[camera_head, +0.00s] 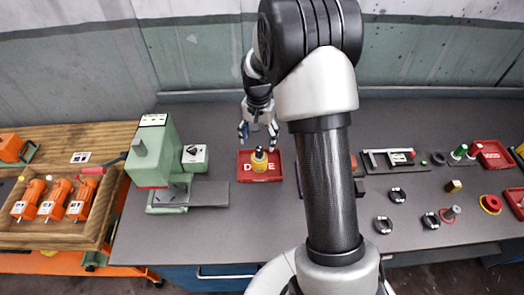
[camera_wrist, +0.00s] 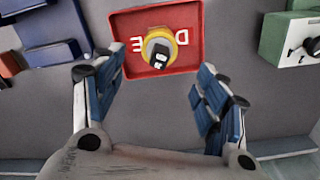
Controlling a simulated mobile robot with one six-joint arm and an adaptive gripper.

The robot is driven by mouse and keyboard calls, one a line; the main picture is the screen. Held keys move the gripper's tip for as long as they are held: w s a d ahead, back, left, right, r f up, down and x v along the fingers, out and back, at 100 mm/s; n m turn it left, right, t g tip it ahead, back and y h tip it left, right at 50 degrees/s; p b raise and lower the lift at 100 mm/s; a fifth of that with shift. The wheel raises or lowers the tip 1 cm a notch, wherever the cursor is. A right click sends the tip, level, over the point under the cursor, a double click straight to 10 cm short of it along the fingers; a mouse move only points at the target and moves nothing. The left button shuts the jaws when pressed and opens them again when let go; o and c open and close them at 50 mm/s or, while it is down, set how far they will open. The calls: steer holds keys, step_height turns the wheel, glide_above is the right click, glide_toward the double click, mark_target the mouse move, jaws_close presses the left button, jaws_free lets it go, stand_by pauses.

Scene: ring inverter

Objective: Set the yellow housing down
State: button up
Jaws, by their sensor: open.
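The yellow housing (camera_head: 260,162) sits upright in a red tray (camera_head: 276,177) with white lettering. My gripper (camera_head: 258,131) is above the tray's back part, apart from the housing. In the wrist view my gripper (camera_wrist: 148,85) has its blue fingers spread wide, with nothing between the tips. Part of the tray's lettering is hidden by the housing.
A green press (camera_head: 155,155) stands left of the tray. A wooden tray (camera_head: 50,240) with several orange motors is further left. My arm hides bench space right of the red tray. Several dark rings (camera_head: 397,195) and small parts lie on the right.

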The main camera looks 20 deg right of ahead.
steer(key=s+a+r+n+t, duration=0.1)
steer(key=s+a+r+n, duration=0.15)
steer(key=s+r, duration=0.5)
steer(key=s+a+r+n+t, duration=0.15)
steer(key=s+a+r, duration=0.25)
steer(key=r, duration=0.7)
steer(key=s+a+r+n+t, duration=0.1)
steer(key=s+a+n, duration=0.1)
steer(key=s, duration=0.6)
steer(key=s+a+r+n+t, duration=0.1)
steer(key=s+r+n, duration=0.1)
steer(key=s, duration=0.6)
steer(key=shift+s+a+n, duration=0.2)
steer(key=shift+a+n, duration=0.2)
steer(key=shift+n, duration=0.1)
steer(key=shift+f+b, duration=1.2)
steer(key=shift+b, duration=0.1)
